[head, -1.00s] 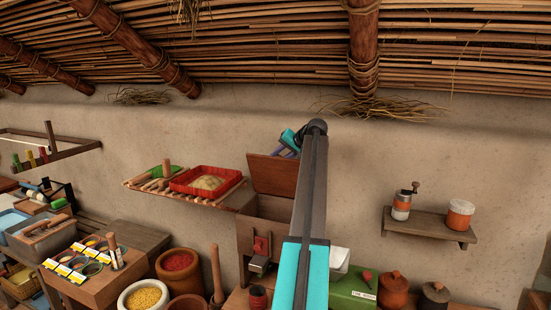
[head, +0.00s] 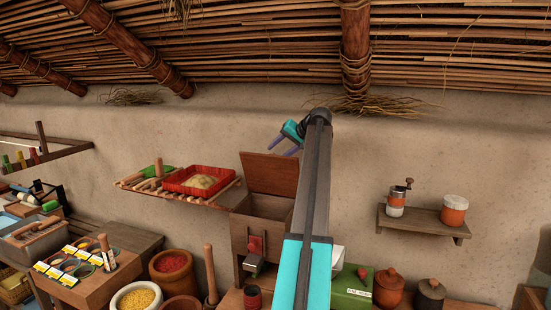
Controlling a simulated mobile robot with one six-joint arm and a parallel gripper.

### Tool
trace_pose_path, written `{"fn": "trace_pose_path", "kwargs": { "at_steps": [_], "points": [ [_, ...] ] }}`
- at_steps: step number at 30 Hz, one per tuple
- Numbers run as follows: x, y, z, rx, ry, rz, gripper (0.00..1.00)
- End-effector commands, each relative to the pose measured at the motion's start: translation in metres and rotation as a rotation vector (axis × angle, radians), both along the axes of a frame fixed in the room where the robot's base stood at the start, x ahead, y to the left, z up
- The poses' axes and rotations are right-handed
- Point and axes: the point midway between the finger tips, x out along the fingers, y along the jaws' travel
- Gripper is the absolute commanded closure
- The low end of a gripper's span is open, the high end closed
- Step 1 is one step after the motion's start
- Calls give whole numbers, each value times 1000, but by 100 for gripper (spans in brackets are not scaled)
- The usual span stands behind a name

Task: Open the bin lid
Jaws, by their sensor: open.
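The wooden bin (head: 262,228) stands against the mud wall, just left of my arm, with a red fitting on its front. Its lid (head: 270,173) is raised and leans back upright toward the wall, so the bin's mouth shows from above. My gripper (head: 280,145) is open and empty, above the lid's top right corner and apart from it. My arm hides the bin's right edge.
A slatted shelf with a red tray (head: 200,181) is left of the bin. A green box (head: 352,291) and lidded pots (head: 389,288) stand at the lower right. A wall shelf (head: 424,224) holds a grinder. Bare wall surrounds my gripper.

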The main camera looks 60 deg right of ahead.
Motion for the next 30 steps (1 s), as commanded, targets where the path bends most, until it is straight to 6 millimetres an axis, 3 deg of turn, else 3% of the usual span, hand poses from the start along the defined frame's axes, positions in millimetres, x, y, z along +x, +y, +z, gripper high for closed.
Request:
{"fn": "trace_pose_path", "kwargs": {
  "at_steps": [15, 30],
  "points": [
    [-58, 16, 46, -1, 0, -2, 56],
    [-66, 19, 53, -1, 1, -3, 56]
  ]
}}
